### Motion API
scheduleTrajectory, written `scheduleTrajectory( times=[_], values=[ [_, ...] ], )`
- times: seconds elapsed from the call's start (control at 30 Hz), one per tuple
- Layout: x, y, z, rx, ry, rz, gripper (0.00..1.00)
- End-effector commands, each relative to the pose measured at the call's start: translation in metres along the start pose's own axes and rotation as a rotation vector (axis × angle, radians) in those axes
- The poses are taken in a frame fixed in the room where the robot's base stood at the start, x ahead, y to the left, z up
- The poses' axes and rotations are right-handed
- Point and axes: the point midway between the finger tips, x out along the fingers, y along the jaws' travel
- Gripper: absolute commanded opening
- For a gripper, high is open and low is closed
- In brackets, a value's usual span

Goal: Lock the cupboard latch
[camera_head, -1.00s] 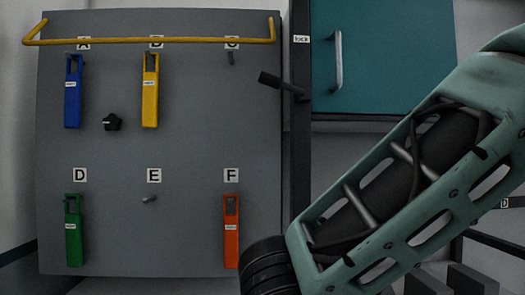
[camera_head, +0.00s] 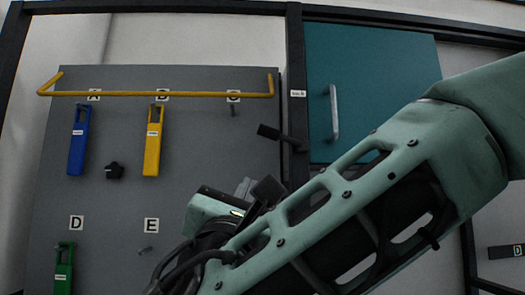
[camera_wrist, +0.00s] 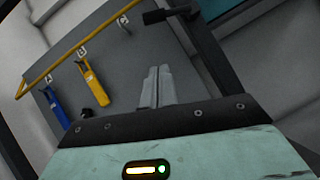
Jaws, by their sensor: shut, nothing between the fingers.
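The teal cupboard door (camera_head: 385,85) with its silver vertical handle (camera_head: 334,112) stands at the upper right of the head view and looks closed. The black latch lever (camera_head: 270,132) sits on the dark post left of the door, below a small label, and points left and slightly up. The latch also shows at the top of the wrist view (camera_wrist: 157,16). My gripper (camera_head: 246,186) is below and left of the latch, apart from it. In the wrist view my gripper (camera_wrist: 157,72) has its two grey fingers together, with nothing between them.
A grey board (camera_head: 200,130) at left carries a yellow bar (camera_head: 155,94), a blue tag (camera_head: 78,145), a yellow tag (camera_head: 153,145), a green tag (camera_head: 64,270), a black knob (camera_head: 114,170) and pegs. The dark post (camera_head: 296,60) stands between board and door.

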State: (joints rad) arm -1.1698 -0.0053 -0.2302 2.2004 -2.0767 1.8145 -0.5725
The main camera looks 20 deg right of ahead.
Motion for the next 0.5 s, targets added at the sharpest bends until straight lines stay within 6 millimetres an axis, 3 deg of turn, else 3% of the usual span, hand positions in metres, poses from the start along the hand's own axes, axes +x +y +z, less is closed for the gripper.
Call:
scheduleTrajectory(
  times=[0.33, 0.5],
  values=[
    [0.001, 0.000, 0.001, 0.000, -0.002, 0.001, 0.00],
    [0.017, 0.001, 0.003, 0.000, -0.002, -0.001, 0.00]
  ],
)
